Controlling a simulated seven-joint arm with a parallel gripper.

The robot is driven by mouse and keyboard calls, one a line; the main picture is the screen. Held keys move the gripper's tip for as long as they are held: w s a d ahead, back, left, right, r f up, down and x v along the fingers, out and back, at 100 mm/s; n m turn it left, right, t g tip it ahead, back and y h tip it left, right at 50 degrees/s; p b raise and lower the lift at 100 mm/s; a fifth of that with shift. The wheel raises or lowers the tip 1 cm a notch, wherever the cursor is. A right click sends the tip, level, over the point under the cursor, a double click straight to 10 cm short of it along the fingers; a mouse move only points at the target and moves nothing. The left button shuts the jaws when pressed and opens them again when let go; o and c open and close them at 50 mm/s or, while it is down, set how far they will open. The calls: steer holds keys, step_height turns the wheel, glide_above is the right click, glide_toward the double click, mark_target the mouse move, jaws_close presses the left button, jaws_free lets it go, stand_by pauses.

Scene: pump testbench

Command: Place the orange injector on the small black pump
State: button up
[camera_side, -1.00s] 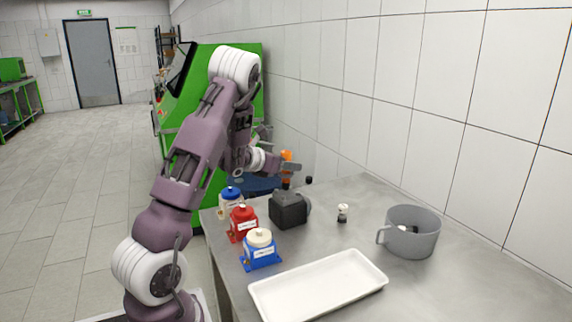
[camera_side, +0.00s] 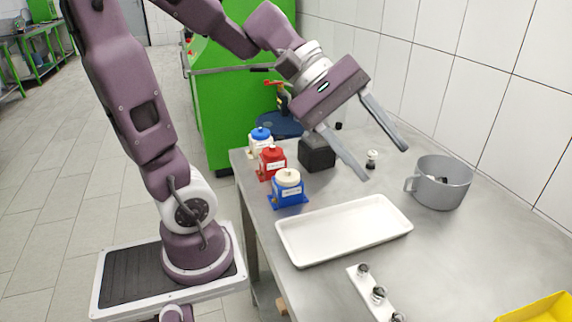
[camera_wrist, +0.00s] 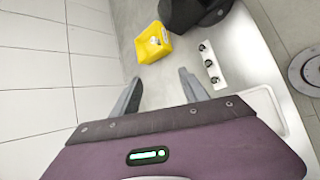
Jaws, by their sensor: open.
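The small black pump (camera_side: 317,154) stands on the metal table near its back left, and part of its top is hidden behind a finger of my gripper. My gripper (camera_side: 385,163) is open in the side view, above the table to the right of the pump. In the wrist view my gripper (camera_wrist: 160,77) shows two spread fingers with nothing between them. I cannot clearly make out the orange injector in either current view; the arm and fingers hide part of the area around the pump.
White (camera_side: 260,134), red (camera_side: 272,164) and blue (camera_side: 288,190) pumps stand left. A white tray (camera_side: 300,258) lies in front, a grey pot (camera_side: 443,184) right. A small bottle (camera_side: 372,160) stands behind. A strip with dark knobs (camera_wrist: 210,62) and a yellow bin (camera_wrist: 153,43) are near.

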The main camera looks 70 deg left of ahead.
steer(key=s+d+f+m+g+y, duration=0.2)
steer(key=s+m, duration=0.4)
steer(key=s, duration=0.1)
steer(key=s+a+f+m+t+y, duration=0.1)
steer(key=s+a+m+y, duration=0.4)
steer(key=m, duration=0.3)
steer(key=shift+s+a+f+t+y, duration=0.15)
steer(key=shift+a+f+t+y, duration=0.25)
steer(key=shift+y, duration=0.1)
